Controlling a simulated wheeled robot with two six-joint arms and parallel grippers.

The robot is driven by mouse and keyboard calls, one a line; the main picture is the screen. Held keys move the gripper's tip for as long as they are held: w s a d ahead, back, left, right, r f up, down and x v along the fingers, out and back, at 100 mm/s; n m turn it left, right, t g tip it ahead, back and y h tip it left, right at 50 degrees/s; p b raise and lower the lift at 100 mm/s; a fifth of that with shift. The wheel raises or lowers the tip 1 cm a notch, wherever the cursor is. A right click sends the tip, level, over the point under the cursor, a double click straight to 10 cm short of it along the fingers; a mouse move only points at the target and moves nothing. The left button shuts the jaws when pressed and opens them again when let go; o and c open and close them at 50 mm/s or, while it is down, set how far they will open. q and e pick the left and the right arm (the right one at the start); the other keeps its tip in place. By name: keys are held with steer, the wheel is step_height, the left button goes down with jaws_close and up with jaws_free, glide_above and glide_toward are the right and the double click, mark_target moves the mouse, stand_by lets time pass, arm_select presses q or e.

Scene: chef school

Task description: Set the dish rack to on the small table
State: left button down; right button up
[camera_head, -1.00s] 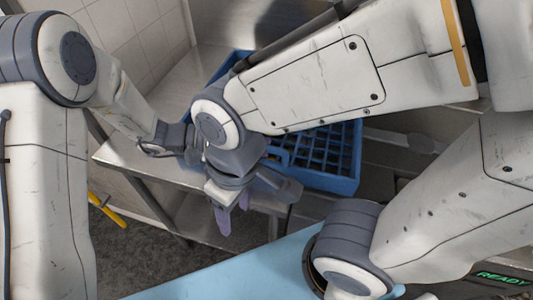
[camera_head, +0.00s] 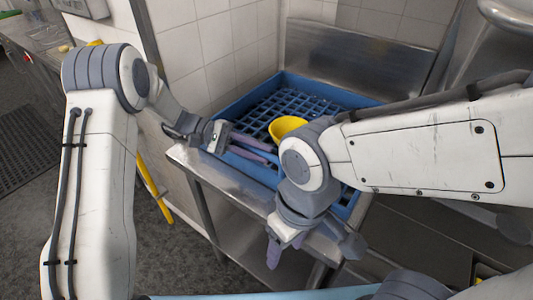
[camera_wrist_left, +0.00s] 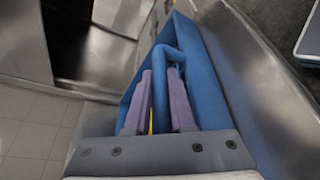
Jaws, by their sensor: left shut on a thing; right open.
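The blue dish rack (camera_head: 242,106) is a wide tray with a grid floor. It rests on the small steel table (camera_head: 226,190), against the back wall in the head view. A yellow bowl (camera_head: 287,127) sits in it. My left gripper (camera_head: 262,150) is shut on the rack's near left rim. In the left wrist view, its purple fingers (camera_wrist_left: 160,100) close about the blue rim (camera_wrist_left: 205,85). My right gripper (camera_head: 280,252) is open and empty, pointing down by the table's front edge. My right arm hides the rack's near right part.
Tiled wall and a steel backsplash (camera_head: 350,55) stand behind the table. A yellow pole (camera_head: 152,180) leans at the table's left. A light blue surface (camera_head: 260,295) lies at the bottom edge. Grey floor is open at the left.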

arm_select(q)
steer(key=shift+w+a, duration=0.15)
steer(key=shift+a, duration=0.1)
steer(key=c, duration=0.9)
jaws_free()
steer(key=shift+o, duration=0.7)
steer(key=shift+a, duration=0.1)
steer(key=shift+d, duration=0.2)
steer(key=b+v, duration=0.1)
steer(key=v, duration=0.9)
steer(key=shift+a+b, duration=0.25)
steer(key=shift+b, duration=0.15)
